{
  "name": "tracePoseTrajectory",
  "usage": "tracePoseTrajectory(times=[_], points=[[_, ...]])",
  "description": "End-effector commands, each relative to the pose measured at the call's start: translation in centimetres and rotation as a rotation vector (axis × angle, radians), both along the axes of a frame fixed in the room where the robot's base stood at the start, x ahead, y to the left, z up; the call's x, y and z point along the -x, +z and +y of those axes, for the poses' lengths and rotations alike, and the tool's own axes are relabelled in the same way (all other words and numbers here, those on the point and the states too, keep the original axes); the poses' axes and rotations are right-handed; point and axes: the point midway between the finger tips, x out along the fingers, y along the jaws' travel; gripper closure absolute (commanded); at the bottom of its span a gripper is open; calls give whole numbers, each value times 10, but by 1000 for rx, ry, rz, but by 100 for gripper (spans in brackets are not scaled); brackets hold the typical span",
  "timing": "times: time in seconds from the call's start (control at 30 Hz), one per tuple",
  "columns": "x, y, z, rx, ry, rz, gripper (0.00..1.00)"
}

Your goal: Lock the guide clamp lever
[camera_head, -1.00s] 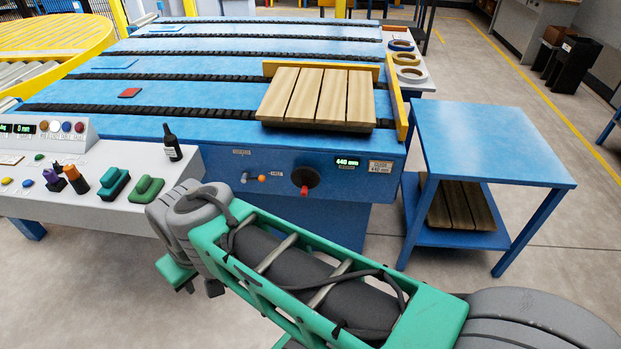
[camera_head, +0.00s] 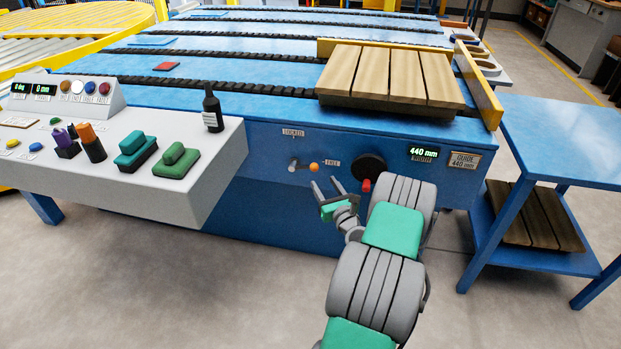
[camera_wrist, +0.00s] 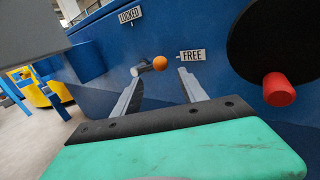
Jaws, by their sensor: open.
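The guide clamp lever (camera_head: 303,167) is on the blue front panel, a short grey arm with an orange knob (camera_head: 314,167) at its right end. The knob points toward the FREE label (camera_head: 332,163); the LOCKED label (camera_head: 293,132) is above the pivot. In the wrist view the orange knob (camera_wrist: 159,63) shows beyond my fingertips, with the FREE label (camera_wrist: 192,56) to its right and the LOCKED label (camera_wrist: 130,15) up and left. My gripper (camera_head: 325,184) is open and empty, just below and in front of the knob, apparently not touching it.
A black handwheel with a red grip (camera_head: 366,185) sits close right of the lever. The 440 mm display (camera_head: 423,153) is farther right. A wooden pallet (camera_head: 390,80) lies on the blue conveyor table. The control console (camera_head: 190,190) juts out at left; a blue side table (camera_head: 560,135) stands at right.

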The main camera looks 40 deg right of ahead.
Motion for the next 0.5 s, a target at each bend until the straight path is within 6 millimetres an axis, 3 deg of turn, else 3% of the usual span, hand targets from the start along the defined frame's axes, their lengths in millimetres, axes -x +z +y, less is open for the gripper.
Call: tracePoseTrajectory(times=[0.3, 0.5], points=[[-53, 2, -20, 6, -1, 0, 50], [-69, 3, -25, 5, -1, 1, 50]])
